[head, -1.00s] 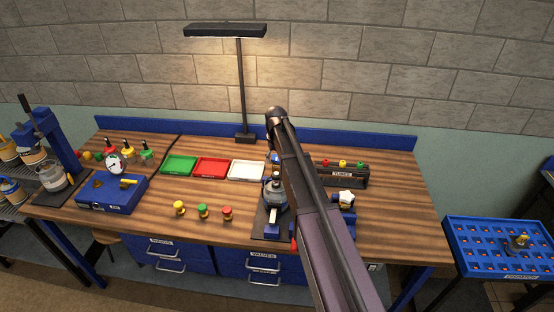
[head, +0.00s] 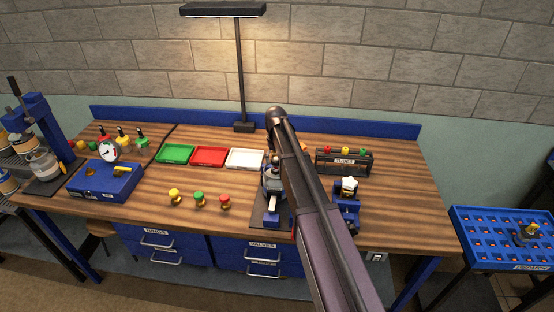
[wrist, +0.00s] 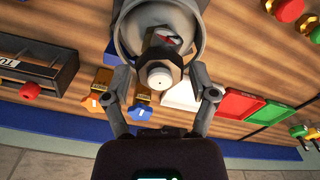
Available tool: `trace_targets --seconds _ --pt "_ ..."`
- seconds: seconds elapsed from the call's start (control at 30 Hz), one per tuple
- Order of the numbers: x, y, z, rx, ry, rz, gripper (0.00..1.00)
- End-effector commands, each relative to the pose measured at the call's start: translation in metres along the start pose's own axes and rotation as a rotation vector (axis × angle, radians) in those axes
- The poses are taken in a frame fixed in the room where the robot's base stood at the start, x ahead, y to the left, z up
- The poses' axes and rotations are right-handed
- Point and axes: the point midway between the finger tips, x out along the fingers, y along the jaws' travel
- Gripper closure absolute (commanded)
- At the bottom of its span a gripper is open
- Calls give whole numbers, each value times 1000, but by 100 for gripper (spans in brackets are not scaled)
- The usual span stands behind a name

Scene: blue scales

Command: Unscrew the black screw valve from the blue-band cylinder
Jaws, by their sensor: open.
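The cylinder (head: 271,182) stands in a holder on the bench in the head view, partly covered by my arm. In the wrist view its grey collar (wrist: 126,30) surrounds the black screw valve (wrist: 160,55), which has a dark hex body and a pale round tip pointing at the camera. The valve is still seated in the cylinder's top. My gripper (wrist: 160,78) is open, with one finger on each side of the valve and a gap visible on both sides. In the head view my arm hides the fingers. The blue band cannot be made out clearly.
A blue vise (head: 346,215) with a white-topped part and a dark rack (head: 344,163) stand to the right. A lamp (head: 240,90) rises at the back.

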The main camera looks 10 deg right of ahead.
Motion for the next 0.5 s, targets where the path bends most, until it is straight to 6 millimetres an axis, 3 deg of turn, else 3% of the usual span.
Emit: trace_targets --seconds 0.2,0.5 --pt "20 0 0 0 0 0 26" --pt "28 0 0 0 0 0 26"
